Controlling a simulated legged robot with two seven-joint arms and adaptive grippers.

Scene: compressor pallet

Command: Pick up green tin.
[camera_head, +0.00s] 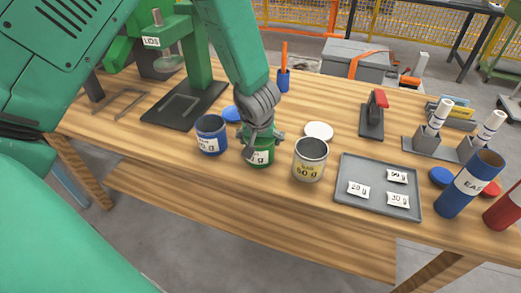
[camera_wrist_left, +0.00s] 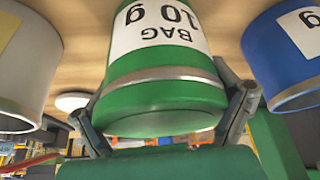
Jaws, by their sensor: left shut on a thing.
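The green tin (camera_head: 258,154) stands on the wooden workbench between a blue tin (camera_head: 211,135) and a silver tin (camera_head: 309,160). My left gripper (camera_head: 260,138) comes down on it from above and is shut on it, covering its upper part. In the left wrist view the green tin (camera_wrist_left: 165,85) fills the middle, with its "BAG 10 g" label upside down. The fingers of my left gripper (camera_wrist_left: 168,115) sit on both sides of its rim. I cannot tell whether the tin is lifted off the bench. My right gripper does not show.
A grey tray (camera_head: 378,208) with several small labelled bags lies to the right. Blue and red tubes (camera_head: 470,184) stand at the right end. A green press (camera_head: 190,60) stands at the back left. A white lid (camera_head: 318,131) lies behind the silver tin. The bench front is clear.

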